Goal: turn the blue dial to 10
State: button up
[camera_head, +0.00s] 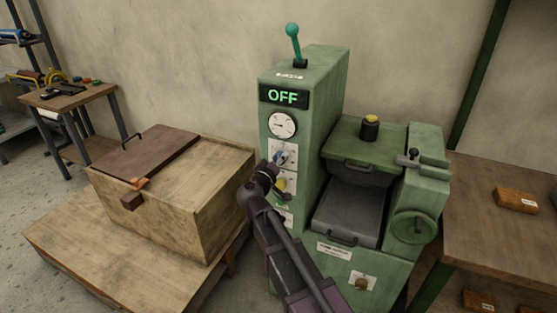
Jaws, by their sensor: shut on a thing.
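The blue dial (280,157) sits on a white plate on the front of the tall green machine column (323,110), below a round gauge. Only part of the dial shows above my gripper, and its setting cannot be read. My gripper (275,164) reaches up from below and is shut on the blue dial. The fingers are small and partly hidden by my own wrist. A lit display (283,96) above the gauge reads OFF in green.
A yellow control (281,184) lies just below the dial, close to my wrist. A teal-knobbed lever (293,38) stands on top. A wooden chest (180,210) is left; a green handwheel (414,227) and a wooden table (500,222) are right.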

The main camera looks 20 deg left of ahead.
jog(key=o, duration=1.1)
jog(key=shift+w, duration=0.1)
jog(key=shift+o, duration=0.2)
jog(key=s+a, duration=0.1)
jog(key=s, duration=1.1)
jog(key=shift+d, duration=0.1)
